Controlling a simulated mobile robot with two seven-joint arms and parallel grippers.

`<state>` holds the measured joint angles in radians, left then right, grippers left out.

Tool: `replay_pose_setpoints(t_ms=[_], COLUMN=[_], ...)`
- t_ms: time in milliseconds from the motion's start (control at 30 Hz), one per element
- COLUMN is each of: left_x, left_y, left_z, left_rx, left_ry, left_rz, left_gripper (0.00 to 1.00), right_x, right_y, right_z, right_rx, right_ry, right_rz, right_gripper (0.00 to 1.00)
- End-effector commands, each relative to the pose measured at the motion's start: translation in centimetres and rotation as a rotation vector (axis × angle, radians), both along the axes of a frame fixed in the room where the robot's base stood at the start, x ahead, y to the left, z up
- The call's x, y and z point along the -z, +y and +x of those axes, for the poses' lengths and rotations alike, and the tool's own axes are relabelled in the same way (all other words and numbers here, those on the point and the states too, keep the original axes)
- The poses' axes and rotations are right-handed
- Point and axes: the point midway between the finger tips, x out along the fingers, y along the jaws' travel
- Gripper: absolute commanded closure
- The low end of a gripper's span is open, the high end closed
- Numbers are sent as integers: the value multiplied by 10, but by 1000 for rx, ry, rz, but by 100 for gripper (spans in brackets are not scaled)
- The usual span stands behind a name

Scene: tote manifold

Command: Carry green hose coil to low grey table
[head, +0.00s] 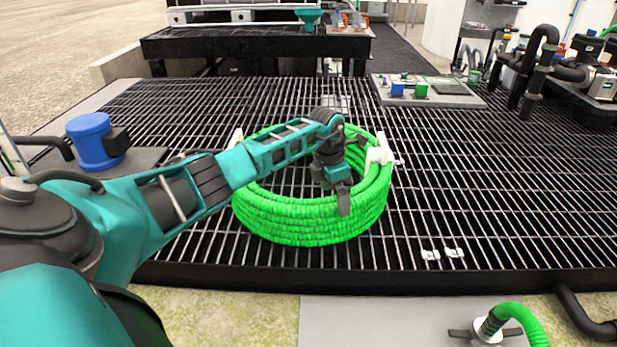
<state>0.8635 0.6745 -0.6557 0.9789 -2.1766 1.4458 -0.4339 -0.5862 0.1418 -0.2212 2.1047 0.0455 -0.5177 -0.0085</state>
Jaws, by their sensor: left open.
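The green hose coil (300,222) lies flat on the dark metal grating in the middle of the head view. It is a thick ring of stacked loops with white clips at its left and right sides. My left arm reaches across the coil's left side. My left gripper (343,190) is open at the coil's right inner side, with one finger in front of the green loops. I cannot tell whether it touches them. A low grey table (455,92) with blue and green blocks on it stands behind and right of the coil. My right gripper is not in view.
A black bench (255,45) stands at the back. A blue motor (92,140) sits at the left, and black pipes (540,65) stand at the right. A green hose end (515,318) rises at the front right. The grating (500,190) right of the coil is mostly clear.

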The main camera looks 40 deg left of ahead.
Motion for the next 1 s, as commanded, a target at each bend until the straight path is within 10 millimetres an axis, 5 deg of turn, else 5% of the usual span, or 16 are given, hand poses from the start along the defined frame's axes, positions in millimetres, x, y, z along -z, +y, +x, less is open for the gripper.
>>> replay_pose_setpoints(t_ms=[300, 600, 1000], left_x=[44, 46, 46], left_y=[-5, -5, -5], left_z=[11, 12, 12], left_rx=[0, 1, 1], left_ry=[1, 0, 0], left_rz=[-2, -1, -1], left_gripper=[0, 1, 39], right_x=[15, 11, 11], right_y=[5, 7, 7], right_z=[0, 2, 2], right_rx=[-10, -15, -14], right_ry=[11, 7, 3], right_rz=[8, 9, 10], right_gripper=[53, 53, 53])
